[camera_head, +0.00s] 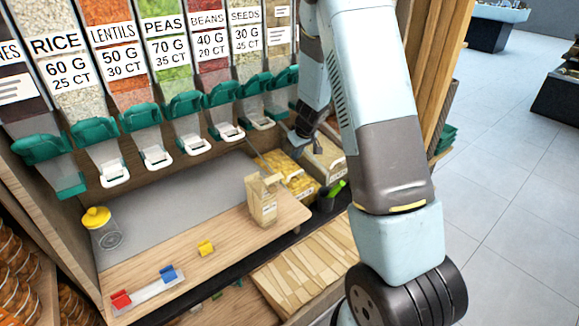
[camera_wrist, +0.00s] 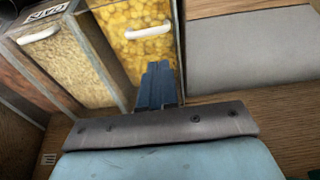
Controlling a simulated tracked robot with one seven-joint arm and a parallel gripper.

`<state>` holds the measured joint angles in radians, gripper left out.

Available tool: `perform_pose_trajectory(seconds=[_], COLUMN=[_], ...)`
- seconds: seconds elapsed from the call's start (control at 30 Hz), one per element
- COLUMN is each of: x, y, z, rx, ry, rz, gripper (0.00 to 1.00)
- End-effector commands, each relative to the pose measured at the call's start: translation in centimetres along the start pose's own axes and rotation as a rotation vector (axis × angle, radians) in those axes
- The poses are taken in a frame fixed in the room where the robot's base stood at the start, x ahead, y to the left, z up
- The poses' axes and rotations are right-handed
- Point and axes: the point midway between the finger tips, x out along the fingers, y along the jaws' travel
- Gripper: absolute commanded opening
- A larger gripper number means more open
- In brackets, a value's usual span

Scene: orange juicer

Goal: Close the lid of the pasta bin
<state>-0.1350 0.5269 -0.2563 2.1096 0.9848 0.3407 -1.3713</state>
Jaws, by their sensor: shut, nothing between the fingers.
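Yellow-filled bins (camera_head: 297,182) stand at the back right of the counter, beside a pale-fronted bin (camera_head: 326,156) with unreadable lettering. In the wrist view a bin of yellow pieces (camera_wrist: 135,45) has a white handle (camera_wrist: 149,31). A bin of beige pieces (camera_wrist: 62,66) with its own white handle is on its left. I cannot read which one is the pasta bin, nor tell how its lid stands. My gripper (camera_wrist: 157,72) is shut and empty, its blue fingers in front of the yellow bin's lower right part. In the head view my arm partly covers this area.
Teal-topped dispensers (camera_head: 142,117) hang in a row above the counter (camera_head: 200,262). A dark cup with a green scoop (camera_head: 328,199) is near the bins.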

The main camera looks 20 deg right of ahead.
Motion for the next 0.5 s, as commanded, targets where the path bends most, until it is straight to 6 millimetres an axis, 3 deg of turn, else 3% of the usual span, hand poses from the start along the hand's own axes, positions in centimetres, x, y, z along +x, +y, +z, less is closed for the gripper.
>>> perform_pose_trajectory(seconds=[0.17, 0.5], x=[1.6, 6.7], y=[0.1, 0.0], z=[0.1, 0.1], rx=[0.002, 0.001], ry=[-0.003, -0.003], rz=[-0.001, -0.001], gripper=[0.00, 0.00])
